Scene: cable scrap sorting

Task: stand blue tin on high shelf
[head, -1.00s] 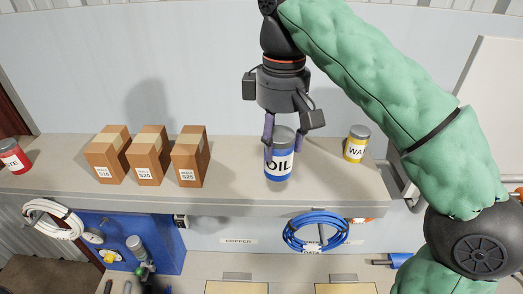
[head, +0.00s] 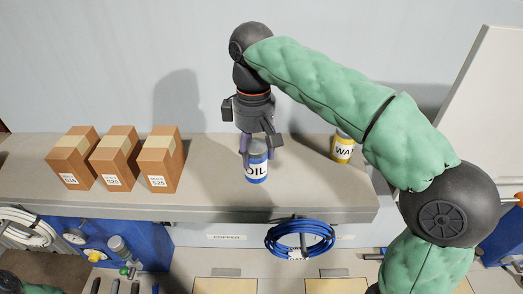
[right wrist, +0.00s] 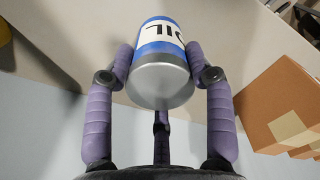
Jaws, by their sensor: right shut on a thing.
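The blue tin (head: 257,168), a cylinder with a white label reading OIL, stands upright on the high shelf (head: 215,196), or very close to its surface; I cannot tell if it touches. My right gripper (head: 259,148) comes down from above, with its purple fingers shut on the upper part of the tin. In the right wrist view the fingers (right wrist: 160,80) press on both sides of the tin (right wrist: 160,62), around its grey end. My left gripper is not in view.
Several cardboard boxes (head: 115,163) stand on the shelf left of the tin. A yellow tin (head: 343,148) stands to its right. Blue coiled cable (head: 300,240) hangs below the shelf edge. The shelf between boxes and blue tin is clear.

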